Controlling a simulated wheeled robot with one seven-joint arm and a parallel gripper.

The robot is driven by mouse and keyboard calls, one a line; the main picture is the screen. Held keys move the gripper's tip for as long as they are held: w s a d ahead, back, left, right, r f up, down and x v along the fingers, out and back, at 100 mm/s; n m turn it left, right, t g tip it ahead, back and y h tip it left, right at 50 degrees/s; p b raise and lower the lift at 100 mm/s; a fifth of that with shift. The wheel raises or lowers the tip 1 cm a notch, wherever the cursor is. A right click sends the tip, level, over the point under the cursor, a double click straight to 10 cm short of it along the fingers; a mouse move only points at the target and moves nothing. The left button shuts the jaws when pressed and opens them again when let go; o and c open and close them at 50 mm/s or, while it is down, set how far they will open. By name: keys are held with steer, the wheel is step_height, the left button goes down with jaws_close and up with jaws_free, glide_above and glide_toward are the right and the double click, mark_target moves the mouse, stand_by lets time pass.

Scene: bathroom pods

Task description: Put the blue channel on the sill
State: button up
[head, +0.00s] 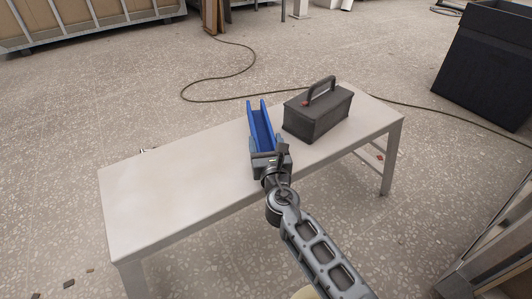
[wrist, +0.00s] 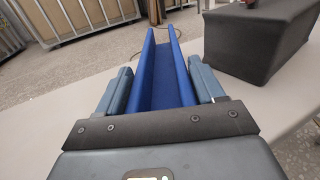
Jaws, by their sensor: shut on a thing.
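The blue channel (head: 262,128) is a long U-shaped trough with two upright walls, over or on the middle of the white bench. My gripper (head: 267,152) is shut on its near end, and the channel points away from me. In the wrist view the channel (wrist: 165,75) runs straight ahead between the two fingers (wrist: 162,92), one against each outer wall. I cannot tell whether its underside touches the bench top. No sill can be made out for sure in either view.
The white bench (head: 170,195) is bare on its left half. A dark grey toolbox (head: 318,112) with a handle stands close to the right of the channel; it also shows in the wrist view (wrist: 262,40). A black bin (head: 485,65) stands at right. A cable (head: 215,98) crosses the floor behind.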

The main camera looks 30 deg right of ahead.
step_height(320, 180, down, 2)
steer(key=shift+b, duration=0.4)
steer(key=shift+r, duration=0.1)
steer(key=o, duration=1.1)
steer(key=shift+c, duration=0.2)
steer(key=p+v, duration=0.2)
steer(key=v, duration=1)
